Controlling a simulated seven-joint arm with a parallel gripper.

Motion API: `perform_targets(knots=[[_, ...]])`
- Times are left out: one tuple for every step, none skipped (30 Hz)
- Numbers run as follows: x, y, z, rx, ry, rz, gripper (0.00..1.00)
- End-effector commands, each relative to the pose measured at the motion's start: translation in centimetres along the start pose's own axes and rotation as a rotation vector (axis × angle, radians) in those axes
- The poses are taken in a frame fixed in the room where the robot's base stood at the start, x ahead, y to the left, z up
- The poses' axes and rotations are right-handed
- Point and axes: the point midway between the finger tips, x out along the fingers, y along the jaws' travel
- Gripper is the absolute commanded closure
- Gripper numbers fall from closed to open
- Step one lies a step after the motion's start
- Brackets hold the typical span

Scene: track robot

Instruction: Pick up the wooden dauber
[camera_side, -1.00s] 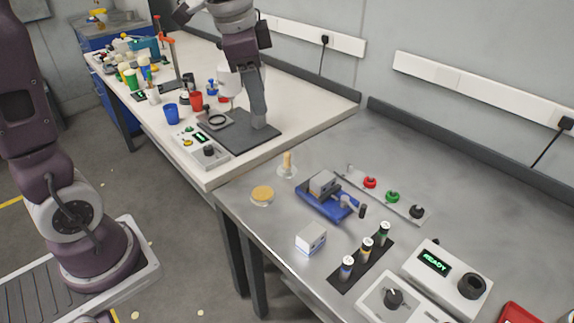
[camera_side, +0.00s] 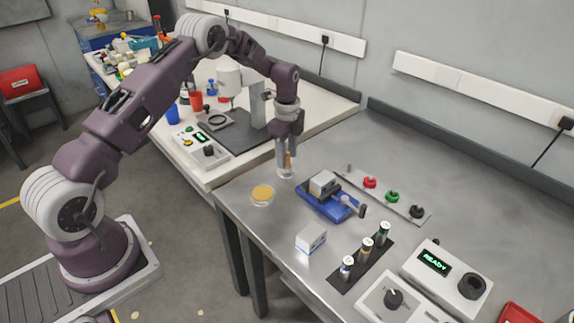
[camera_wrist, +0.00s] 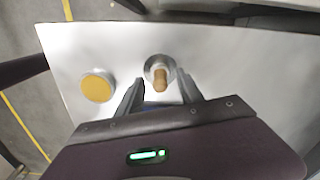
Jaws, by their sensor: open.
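The wooden dauber (camera_side: 288,160) stands upright in a small round clear holder (camera_side: 286,173) near the left back corner of the metal bench. My gripper (camera_side: 287,151) points down over it, with its fingers around the dauber's upper part in the side view. In the wrist view the dauber (camera_wrist: 161,80) shows between and just beyond the two fingers of my gripper (camera_wrist: 161,92). The fingers are apart, with a gap on each side of the dauber. I cannot tell exactly how far down the fingers reach.
A round dish with yellow-orange content (camera_side: 262,194) sits just left of the holder. A blue vise-like fixture (camera_side: 328,200) stands to the right, with a strip of coloured knobs (camera_side: 392,196) behind it. A small white box (camera_side: 311,237) is nearer the front.

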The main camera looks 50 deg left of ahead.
Motion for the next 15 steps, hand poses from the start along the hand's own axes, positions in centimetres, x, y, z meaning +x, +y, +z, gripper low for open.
perform_targets(knots=[[0.01,-0.01,0.0,0.0,0.0,-0.001,0.56],[-0.01,-0.01,0.0,0.0,0.0,-0.001,0.56],[-0.02,-0.01,0.0,0.0,0.0,-0.001,0.56],[-0.03,-0.01,0.0,-0.001,0.0,-0.001,0.56],[-0.04,-0.01,0.0,-0.001,0.0,-0.001,0.6],[-0.04,0.0,0.0,-0.001,0.0,0.0,0.68],[-0.05,0.0,0.0,-0.001,0.0,0.0,0.74],[-0.05,0.0,0.0,-0.001,0.0,0.0,0.8],[-0.06,0.0,0.0,-0.001,0.0,0.0,0.88],[-0.06,0.0,0.0,-0.001,0.0,0.0,0.94],[-0.06,0.0,0.0,-0.001,0.0,0.0,0.99],[-0.07,0.0,0.0,-0.001,0.0,0.0,1.0],[-0.07,0.0,0.0,-0.001,0.0,0.0,1.0],[-0.07,0.0,0.0,-0.001,0.0,0.0,1.0],[-0.09,-0.01,0.0,-0.001,0.0,-0.001,1.0]])
